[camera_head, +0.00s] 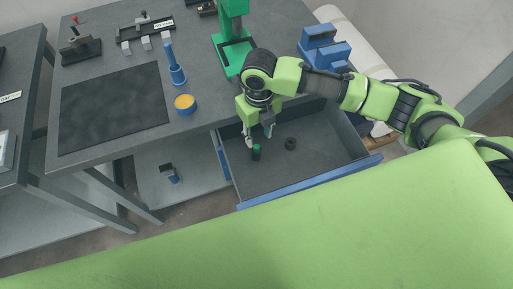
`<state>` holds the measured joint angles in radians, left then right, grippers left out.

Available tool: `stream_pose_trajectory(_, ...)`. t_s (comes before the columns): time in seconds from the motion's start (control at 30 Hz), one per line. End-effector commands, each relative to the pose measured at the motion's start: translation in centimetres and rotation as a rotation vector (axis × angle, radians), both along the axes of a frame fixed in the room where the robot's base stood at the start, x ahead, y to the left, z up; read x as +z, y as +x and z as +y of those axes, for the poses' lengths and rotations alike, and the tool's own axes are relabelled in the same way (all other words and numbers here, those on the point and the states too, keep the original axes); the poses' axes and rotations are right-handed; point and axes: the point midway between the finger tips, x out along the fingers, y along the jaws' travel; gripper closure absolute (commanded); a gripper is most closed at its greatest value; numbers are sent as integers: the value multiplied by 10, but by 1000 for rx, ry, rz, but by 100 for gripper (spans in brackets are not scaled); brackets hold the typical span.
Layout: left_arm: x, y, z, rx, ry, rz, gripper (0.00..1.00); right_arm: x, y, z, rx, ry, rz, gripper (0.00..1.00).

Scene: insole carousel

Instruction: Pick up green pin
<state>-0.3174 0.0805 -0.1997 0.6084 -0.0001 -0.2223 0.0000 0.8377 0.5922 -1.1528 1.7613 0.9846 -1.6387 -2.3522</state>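The green pin (256,152) is a small dark green cylinder standing in the open drawer (315,170) near its left end. My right gripper (258,140) is above the drawer, pointing down. Its two fingers are spread apart, with the pin just below and between them in the picture. I cannot tell whether a finger touches the pin. The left gripper is not in view.
The drawer has a blue front edge. On the table above are a green press (228,50), an orange-topped blue container (185,108), a blue stand (177,75) and a black mat (113,108).

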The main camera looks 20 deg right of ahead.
Motion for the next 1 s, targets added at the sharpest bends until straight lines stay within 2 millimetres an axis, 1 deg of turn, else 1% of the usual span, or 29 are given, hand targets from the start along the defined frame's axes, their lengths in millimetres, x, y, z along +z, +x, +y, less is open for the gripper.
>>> stream_pose_trajectory(0.13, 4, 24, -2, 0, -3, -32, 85, -9, -1, 2, 1, 1, 0, 66)
stream_pose_trajectory(0.2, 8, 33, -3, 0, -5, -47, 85, -18, -2, 4, 1, 0, 3, 66)
stream_pose_trajectory(0.27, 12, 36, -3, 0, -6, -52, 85, -27, -2, 5, 0, 0, 3, 66)
stream_pose_trajectory(0.4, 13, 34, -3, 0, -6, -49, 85, -47, -2, 6, 1, 1, 1, 66)
stream_pose_trajectory(0.47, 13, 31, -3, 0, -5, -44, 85, -52, -2, 6, 1, 0, 0, 66)
stream_pose_trajectory(0.57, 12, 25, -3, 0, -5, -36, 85, -55, -2, 6, 2, -1, -2, 66)
stream_pose_trajectory(0.73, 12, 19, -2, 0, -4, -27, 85, -55, -1, 6, 2, 0, -2, 66)
stream_pose_trajectory(0.77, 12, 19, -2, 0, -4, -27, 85, -55, -1, 6, 2, 0, -2, 73)
stream_pose_trajectory(0.8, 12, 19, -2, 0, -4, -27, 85, -55, -1, 6, 2, 0, -2, 84)
stream_pose_trajectory(0.87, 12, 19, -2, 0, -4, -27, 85, -55, -1, 6, 1, 0, -2, 99)
stream_pose_trajectory(1.0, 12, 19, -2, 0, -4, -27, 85, -55, -1, 6, 1, 1, -3, 100)
